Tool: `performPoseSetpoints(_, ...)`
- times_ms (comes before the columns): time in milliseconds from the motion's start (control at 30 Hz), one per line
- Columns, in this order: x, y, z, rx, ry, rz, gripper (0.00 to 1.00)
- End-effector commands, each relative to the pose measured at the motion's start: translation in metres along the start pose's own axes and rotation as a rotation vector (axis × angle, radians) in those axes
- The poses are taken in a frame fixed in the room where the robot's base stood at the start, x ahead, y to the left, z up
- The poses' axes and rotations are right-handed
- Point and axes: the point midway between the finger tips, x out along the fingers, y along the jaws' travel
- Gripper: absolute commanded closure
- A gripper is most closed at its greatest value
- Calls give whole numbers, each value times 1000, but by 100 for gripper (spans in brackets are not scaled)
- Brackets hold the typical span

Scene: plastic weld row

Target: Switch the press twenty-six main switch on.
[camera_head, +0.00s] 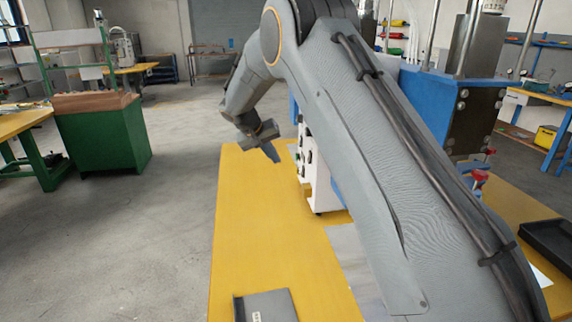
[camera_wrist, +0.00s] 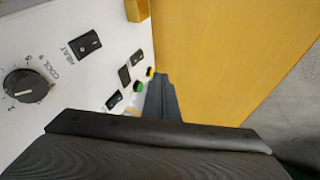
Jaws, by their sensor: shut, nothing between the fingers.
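The press's white control box (camera_head: 318,185) stands on the yellow table, partly hidden behind my arm in the head view. In the wrist view its white panel (camera_wrist: 50,75) shows a black rocker switch (camera_wrist: 89,44) by the word HEAT. A round dial (camera_wrist: 25,86), a small black square (camera_wrist: 125,74), another black rocker (camera_wrist: 114,100), a green button (camera_wrist: 139,87) and a yellow one (camera_wrist: 150,71) also show. I cannot read which is the main switch, or its position. My gripper (camera_head: 272,155) is shut and empty, left of the box; its fingers (camera_wrist: 161,92) appear beside the green button, contact unclear.
The yellow table (camera_head: 245,235) is mostly clear left of the box. A grey flat item (camera_head: 268,306) lies at its front, and a black tray (camera_head: 550,240) is at right. The blue press body (camera_head: 440,105) stands behind my arm. Open floor lies to the left.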

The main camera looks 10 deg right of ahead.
Motion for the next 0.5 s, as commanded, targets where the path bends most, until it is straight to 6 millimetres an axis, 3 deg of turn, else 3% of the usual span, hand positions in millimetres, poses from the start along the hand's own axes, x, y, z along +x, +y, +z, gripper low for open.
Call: performPoseSetpoints(500,93,3,1,2,-3,2,100)
